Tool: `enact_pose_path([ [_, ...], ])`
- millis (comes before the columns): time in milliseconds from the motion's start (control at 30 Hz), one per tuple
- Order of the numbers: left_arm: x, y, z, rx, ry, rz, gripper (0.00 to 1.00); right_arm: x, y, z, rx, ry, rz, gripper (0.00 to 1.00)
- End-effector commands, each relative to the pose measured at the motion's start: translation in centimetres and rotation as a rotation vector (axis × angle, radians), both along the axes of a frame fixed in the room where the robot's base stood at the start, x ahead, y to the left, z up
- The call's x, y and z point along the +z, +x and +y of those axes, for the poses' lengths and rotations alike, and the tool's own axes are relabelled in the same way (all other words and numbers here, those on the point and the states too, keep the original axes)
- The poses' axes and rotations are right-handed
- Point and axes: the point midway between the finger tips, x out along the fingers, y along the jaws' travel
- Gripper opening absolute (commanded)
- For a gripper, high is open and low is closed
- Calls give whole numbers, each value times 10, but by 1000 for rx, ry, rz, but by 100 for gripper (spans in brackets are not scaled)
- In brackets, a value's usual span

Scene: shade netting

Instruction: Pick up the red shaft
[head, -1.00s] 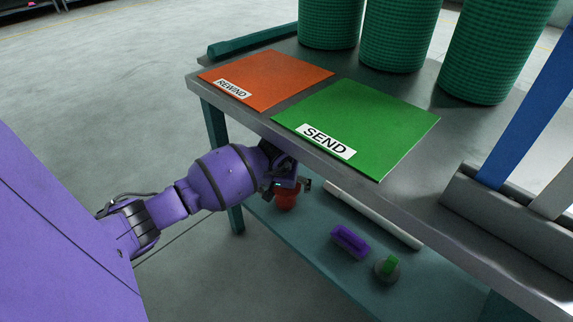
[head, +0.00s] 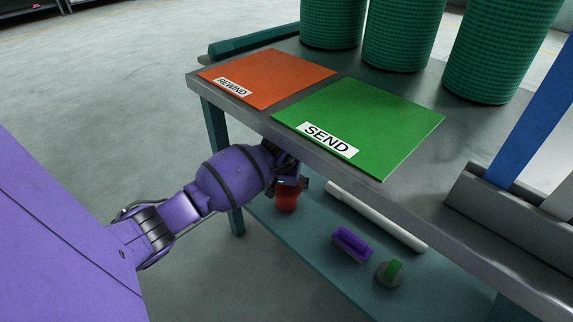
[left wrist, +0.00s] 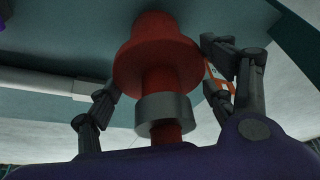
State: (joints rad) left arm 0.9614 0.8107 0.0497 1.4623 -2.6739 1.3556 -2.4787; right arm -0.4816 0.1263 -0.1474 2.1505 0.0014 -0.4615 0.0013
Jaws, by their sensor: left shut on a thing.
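The red shaft (head: 287,202) is at the lower shelf, under the table's front edge. In the left wrist view the red shaft (left wrist: 158,62) has a wide flange and a dark grey collar (left wrist: 163,112) around its thinner part. My left gripper (head: 288,184) is at the shaft's upper end in the head view, partly hidden by the arm and the tabletop edge. In the left wrist view the fingers of the left gripper (left wrist: 160,78) lie on both sides of the shaft, and it is shut on it. My right gripper is not in view.
A purple block (head: 352,244), a grey disc with a green handle (head: 389,272) and a pale tube (head: 375,217) lie on the teal lower shelf (head: 318,262). The tabletop overhangs it, with an orange REWIND mat (head: 268,77), a green SEND mat (head: 375,125) and green netting rolls (head: 398,35).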

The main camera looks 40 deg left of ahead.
Motion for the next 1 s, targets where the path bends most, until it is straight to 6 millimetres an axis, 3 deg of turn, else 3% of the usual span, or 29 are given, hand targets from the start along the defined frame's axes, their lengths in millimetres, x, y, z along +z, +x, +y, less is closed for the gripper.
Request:
enact_pose_path([
  [133,2,2,0,0,0,-5,15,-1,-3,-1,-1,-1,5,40],
  [433,4,2,0,-1,1,-5,15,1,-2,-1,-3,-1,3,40],
  [667,22,2,1,-1,5,-8,15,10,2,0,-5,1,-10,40],
  [1000,21,-54,-29,-6,4,-3,15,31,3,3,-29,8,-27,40],
])
